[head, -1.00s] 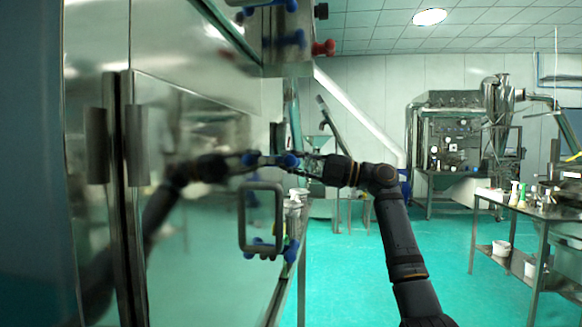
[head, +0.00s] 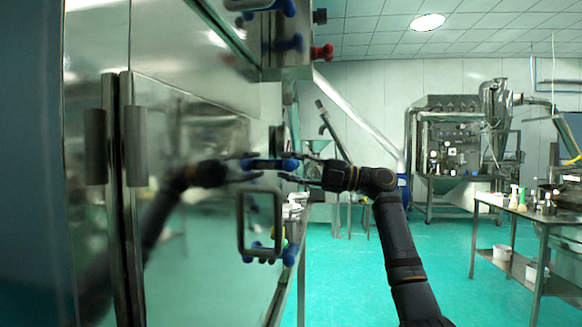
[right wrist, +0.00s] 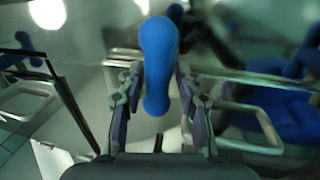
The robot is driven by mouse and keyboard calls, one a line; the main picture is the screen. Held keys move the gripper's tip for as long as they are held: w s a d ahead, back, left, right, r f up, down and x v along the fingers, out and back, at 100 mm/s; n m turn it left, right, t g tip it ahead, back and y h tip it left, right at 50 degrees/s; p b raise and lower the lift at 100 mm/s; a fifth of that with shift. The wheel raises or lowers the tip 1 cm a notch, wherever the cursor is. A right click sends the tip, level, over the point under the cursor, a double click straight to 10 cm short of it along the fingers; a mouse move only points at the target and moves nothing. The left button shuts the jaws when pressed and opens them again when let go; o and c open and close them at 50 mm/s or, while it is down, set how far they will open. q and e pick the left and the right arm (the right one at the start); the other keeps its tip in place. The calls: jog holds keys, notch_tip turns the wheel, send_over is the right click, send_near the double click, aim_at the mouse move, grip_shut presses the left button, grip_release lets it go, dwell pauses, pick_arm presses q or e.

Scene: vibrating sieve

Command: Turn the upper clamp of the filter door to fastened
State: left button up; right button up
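The upper clamp (head: 289,164) of the filter door has a blue, round-ended handle beside the shiny steel door (head: 200,215). In the right wrist view the blue handle (right wrist: 158,62) runs up and down the picture, between my fingers. My right gripper (head: 287,167) is open around the handle, one finger above and one below in the head view. The wrist view shows a gap on each side of the handle. The lower clamp (head: 290,253), also blue, is below. My left gripper is not in view.
A square door handle (head: 241,222) stands out just below the upper clamp. A steel box with a red knob (head: 322,53) hangs above. A steel table (head: 535,212) with bottles is at right. The green floor between is clear.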

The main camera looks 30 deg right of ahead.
jog(key=shift+s+d, duration=0.1)
jog(key=v, duration=1.1)
jog(key=shift+s+d, duration=0.2)
jog(key=shift+d, duration=0.1)
